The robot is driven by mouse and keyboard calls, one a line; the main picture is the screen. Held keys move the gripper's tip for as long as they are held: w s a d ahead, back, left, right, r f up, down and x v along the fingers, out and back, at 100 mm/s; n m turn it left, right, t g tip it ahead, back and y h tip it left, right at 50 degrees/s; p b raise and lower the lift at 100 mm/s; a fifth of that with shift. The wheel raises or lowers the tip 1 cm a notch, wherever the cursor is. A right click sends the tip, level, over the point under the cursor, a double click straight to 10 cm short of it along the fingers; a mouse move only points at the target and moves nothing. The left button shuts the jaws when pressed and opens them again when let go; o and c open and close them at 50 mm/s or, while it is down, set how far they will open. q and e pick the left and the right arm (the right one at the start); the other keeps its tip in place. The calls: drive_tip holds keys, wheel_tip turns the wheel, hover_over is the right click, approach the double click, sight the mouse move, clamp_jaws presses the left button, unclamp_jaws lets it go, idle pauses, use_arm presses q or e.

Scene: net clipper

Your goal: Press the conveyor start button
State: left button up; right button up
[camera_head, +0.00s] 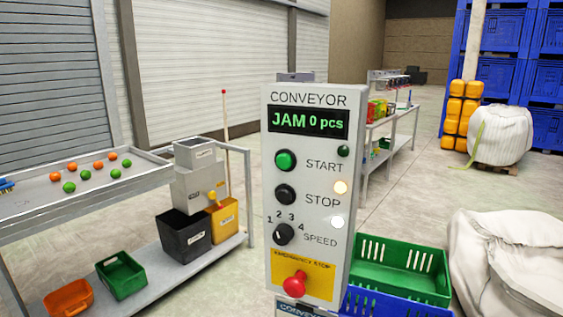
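The conveyor control panel (308,200) stands upright in front of me at the middle of the head view. Its green start button (286,160) is at the upper left of the panel, beside the word START. The display (308,122) reads "JAM 0 pcs". Below the start button are a black stop button (286,194) and a black speed knob (284,234). A red emergency stop knob (295,284) sits on a yellow plate near the bottom. A yellowish lamp and a white lamp look lit on the right side. Neither of my grippers shows.
A metal table (75,208) with orange and green balls stands at left; bins are on its lower shelf. A green crate (400,268) and a blue crate (385,302) are at the panel's lower right. White sacks (510,262) lie at right. The air before the panel looks clear.

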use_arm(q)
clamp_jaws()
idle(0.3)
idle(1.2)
